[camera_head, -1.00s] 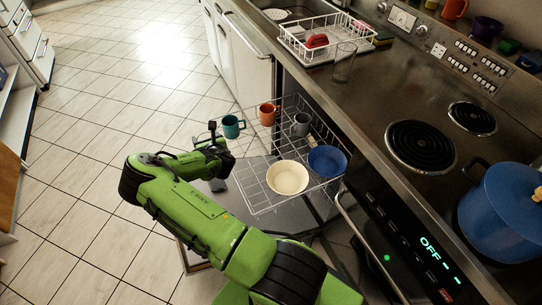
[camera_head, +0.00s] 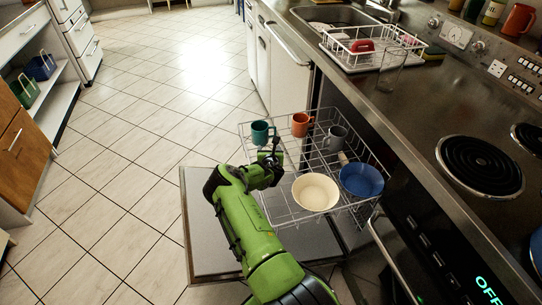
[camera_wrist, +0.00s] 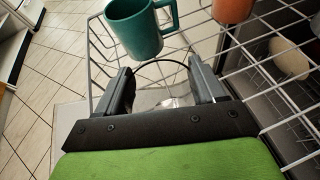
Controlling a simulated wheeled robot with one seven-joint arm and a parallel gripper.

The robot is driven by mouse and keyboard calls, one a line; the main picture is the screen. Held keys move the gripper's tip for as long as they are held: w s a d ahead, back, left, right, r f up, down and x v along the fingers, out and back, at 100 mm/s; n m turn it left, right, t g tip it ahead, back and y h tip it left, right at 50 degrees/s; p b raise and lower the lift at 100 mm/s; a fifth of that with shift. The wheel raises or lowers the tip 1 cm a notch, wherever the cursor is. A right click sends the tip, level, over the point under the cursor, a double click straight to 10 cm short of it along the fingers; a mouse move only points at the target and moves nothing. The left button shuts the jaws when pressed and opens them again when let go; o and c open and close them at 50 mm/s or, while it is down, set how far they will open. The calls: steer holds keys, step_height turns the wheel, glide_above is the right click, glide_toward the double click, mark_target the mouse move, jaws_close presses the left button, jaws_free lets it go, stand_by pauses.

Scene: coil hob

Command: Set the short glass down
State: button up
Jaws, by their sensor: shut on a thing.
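The short glass (camera_wrist: 165,98) is clear and hard to make out. In the wrist view its curved rim shows between the two fingers of my gripper (camera_wrist: 160,82), which is shut on it. In the head view my gripper (camera_head: 270,157) is at the left side of the wire dish rack (camera_head: 284,218), just in front of the teal mug (camera_head: 260,132); the glass is hardly visible there. I cannot tell whether the glass touches the rack. The teal mug also shows in the wrist view (camera_wrist: 135,28), just beyond the fingers.
The pulled-out rack also holds an orange mug (camera_head: 300,125), a grey mug (camera_head: 336,137), a cream bowl (camera_head: 316,192) and a blue bowl (camera_head: 361,181). The open dishwasher door (camera_head: 215,250) lies below. A tall clear glass (camera_head: 391,73) stands on the counter. Tiled floor lies left.

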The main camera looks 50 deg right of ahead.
steer(key=o, duration=1.2)
steer(key=shift+c, duration=0.2)
